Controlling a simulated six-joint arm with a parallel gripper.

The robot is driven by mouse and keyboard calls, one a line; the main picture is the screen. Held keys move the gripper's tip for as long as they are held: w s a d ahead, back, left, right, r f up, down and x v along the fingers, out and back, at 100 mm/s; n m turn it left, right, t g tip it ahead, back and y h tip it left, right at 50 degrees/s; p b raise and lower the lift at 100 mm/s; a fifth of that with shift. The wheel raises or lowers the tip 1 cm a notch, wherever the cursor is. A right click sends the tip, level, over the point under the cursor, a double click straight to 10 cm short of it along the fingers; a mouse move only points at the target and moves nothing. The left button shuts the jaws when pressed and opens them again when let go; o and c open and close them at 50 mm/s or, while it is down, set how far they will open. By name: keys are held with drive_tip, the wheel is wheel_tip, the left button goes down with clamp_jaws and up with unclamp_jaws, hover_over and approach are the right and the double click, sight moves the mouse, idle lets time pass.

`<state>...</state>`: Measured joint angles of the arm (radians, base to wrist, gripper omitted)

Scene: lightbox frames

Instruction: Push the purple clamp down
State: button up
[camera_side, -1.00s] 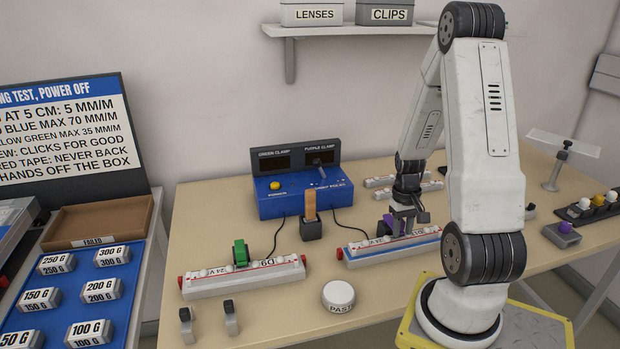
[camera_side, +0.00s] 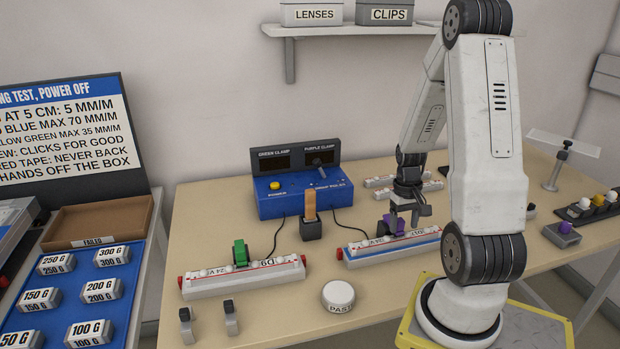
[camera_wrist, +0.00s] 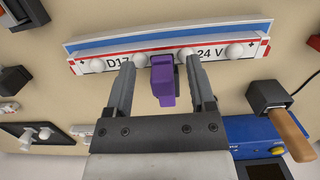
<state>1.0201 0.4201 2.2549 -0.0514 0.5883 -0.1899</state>
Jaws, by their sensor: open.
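In the wrist view the purple clamp (camera_wrist: 163,85) stands at the strip's near edge (camera_wrist: 90,66), by the lettering. My gripper (camera_side: 410,208) is over the clamp in the side view, partly hiding it. In the wrist view my gripper (camera_wrist: 160,64) is open, with one finger on each side of the clamp and gaps visible. The height between fingertips and clamp is hard to tell.
A green clamp (camera_side: 240,252) sits on the left strip (camera_side: 225,288). A blue power box (camera_side: 305,204) stands behind, with a cable to each strip. A wood-handled tool (camera_side: 310,206) stands in a dark holder between the strips.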

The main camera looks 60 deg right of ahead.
drive_tip(key=shift+w+d+r, duration=0.1)
drive_tip(key=shift+d+r, duration=0.05)
drive_tip(key=shift+r, duration=1.3)
drive_tip(key=shift+w+d+r, duration=0.1)
drive_tip(key=shift+r, duration=1.35)
drive_tip(key=shift+w+a, duration=0.35)
drive_tip(key=shift+w, duration=0.1)
drive_tip(key=w+a+n+t, duration=0.1)
drive_tip(key=w+a+n, duration=0.3)
drive_tip(key=a, duration=0.9)
drive_tip(key=w+a+n+t+h, duration=0.1)
drive_tip(key=w+a+n, duration=0.4)
drive_tip(key=a, duration=0.9)
drive_tip(key=shift+w+r+t, duration=0.35)
drive_tip(key=shift+w+t, duration=0.45)
drive_tip(key=shift+w, duration=0.15)
